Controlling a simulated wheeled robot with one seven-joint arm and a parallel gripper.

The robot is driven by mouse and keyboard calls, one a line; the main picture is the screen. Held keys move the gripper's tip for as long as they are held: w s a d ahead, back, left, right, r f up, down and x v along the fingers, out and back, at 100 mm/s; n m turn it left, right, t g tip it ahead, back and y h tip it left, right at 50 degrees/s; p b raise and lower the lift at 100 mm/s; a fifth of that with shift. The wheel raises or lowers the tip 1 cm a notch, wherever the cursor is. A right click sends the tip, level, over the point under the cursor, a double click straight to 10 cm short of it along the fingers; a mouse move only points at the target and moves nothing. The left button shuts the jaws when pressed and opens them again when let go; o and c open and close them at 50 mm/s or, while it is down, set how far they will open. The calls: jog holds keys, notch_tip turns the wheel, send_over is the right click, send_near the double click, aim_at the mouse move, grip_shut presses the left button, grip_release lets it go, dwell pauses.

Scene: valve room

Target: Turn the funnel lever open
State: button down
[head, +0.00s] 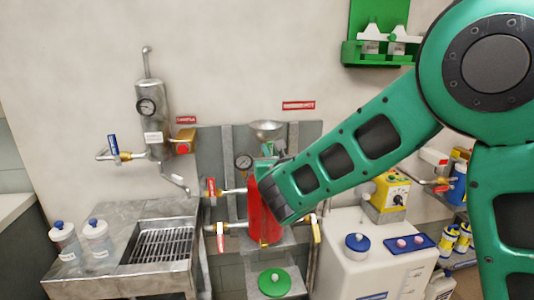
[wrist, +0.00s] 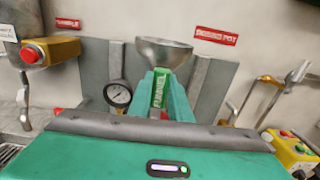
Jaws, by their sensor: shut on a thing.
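The funnel lever (wrist: 159,90) has a green grip labelled FUNNEL. It stands roughly upright just below the metal funnel (wrist: 164,52) in the wrist view. My gripper (wrist: 160,96) is shut on the lever, with one teal finger on each side of it. In the head view the funnel (head: 267,130) sits above the red pot (head: 262,218), and my forearm comes in from the right. The lever's lower end and the valve under it are hidden by my gripper.
A pressure gauge (wrist: 118,94) is close left of my gripper. Red-handled (head: 211,190) and yellow-handled (head: 316,230) valves flank the pot. A white tank (head: 345,270) with a blue cap stands right, and a metal sink (head: 160,245) left. A green-lidded container (head: 274,282) is below.

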jog(key=shift+s+a+f, duration=0.1)
jog(key=shift+a+f, duration=0.05)
jog(key=shift+f, duration=0.05)
jog(key=c, duration=1.6)
grip_release()
jog(key=shift+r, duration=0.1)
jog(key=v, duration=1)
jog(key=shift+s, duration=0.2)
